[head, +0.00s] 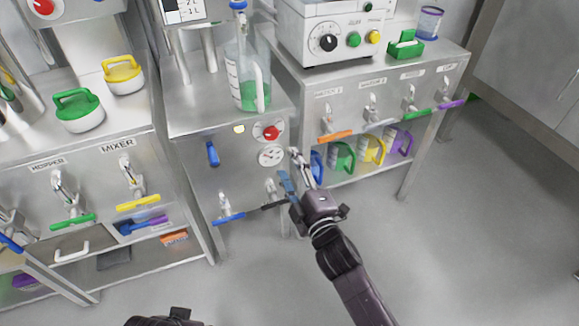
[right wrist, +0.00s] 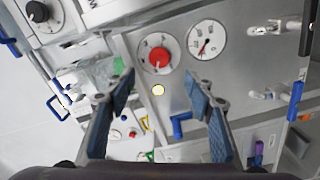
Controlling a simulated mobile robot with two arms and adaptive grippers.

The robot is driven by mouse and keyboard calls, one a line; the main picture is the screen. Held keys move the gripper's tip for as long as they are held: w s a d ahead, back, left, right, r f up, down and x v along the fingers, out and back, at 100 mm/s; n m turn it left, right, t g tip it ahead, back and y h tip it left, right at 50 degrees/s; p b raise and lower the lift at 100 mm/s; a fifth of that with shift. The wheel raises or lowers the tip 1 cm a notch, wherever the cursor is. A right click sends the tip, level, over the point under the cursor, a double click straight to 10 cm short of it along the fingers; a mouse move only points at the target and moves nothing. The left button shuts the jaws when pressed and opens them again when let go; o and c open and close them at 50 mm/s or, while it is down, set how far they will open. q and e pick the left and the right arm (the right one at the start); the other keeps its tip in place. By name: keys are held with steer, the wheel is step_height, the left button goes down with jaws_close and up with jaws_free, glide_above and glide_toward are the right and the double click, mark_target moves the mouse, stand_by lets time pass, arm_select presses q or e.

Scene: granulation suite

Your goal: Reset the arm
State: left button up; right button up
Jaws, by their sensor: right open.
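My right gripper (head: 290,167) is open and empty in front of the middle cabinet's steel front panel (head: 240,175). In the right wrist view my gripper (right wrist: 160,80) shows two blue-padded fingers spread wide with nothing between them. Beyond the fingertips are a red knob (right wrist: 158,58), a round gauge (right wrist: 206,39) and a small pale light (right wrist: 158,90). The red knob (head: 268,131) and gauge (head: 271,155) lie just above and left of the gripper in the head view. My left gripper is not clearly seen; only a dark part of me shows at the bottom edge.
A clear jug (head: 246,85) with green contents stands on the middle cabinet. Handled hooks project from the fronts. Green (head: 79,110) and yellow (head: 123,74) handled lids lie left. Floor is clear at right.

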stand_by(0.4)
steer(key=s+d+f+m+g+h, duration=0.55)
steer(key=s+d+f+m, duration=0.4)
steer(key=d+f, duration=0.35)
arm_select(q)
steer(key=s+f+g+p, duration=0.1)
steer(key=s+f+p, duration=0.4)
steer(key=f+p, duration=0.6)
steer(key=s+a+f+p, duration=0.1)
steer(key=s+f+p, duration=0.1)
steer(key=s+p, duration=0.2)
steer(key=s+a+f+g+p, duration=0.1)
steer(key=s+p, duration=0.4)
steer(key=s, duration=0.6)
steer(key=shift+s+a+f+p, duration=0.15)
steer(key=shift+a+f+p, duration=0.15)
steer(key=shift+a+f, duration=0.35)
arm_select(e)
steer(key=s+d+f+m+g, duration=0.1)
steer(key=s+f, duration=0.6)
steer(key=s, duration=0.7)
steer(key=s+d+f+m+g, duration=0.2)
steer(key=s+f+g, duration=0.4)
steer(key=s, duration=0.8)
steer(key=s+d+f+m+g, duration=0.2)
steer(key=s+d+f+g, duration=0.1)
steer(key=s+f, duration=0.7)
steer(key=s, duration=0.4)
steer(key=shift+d+g, duration=0.35)
steer(key=shift+d, duration=0.05)
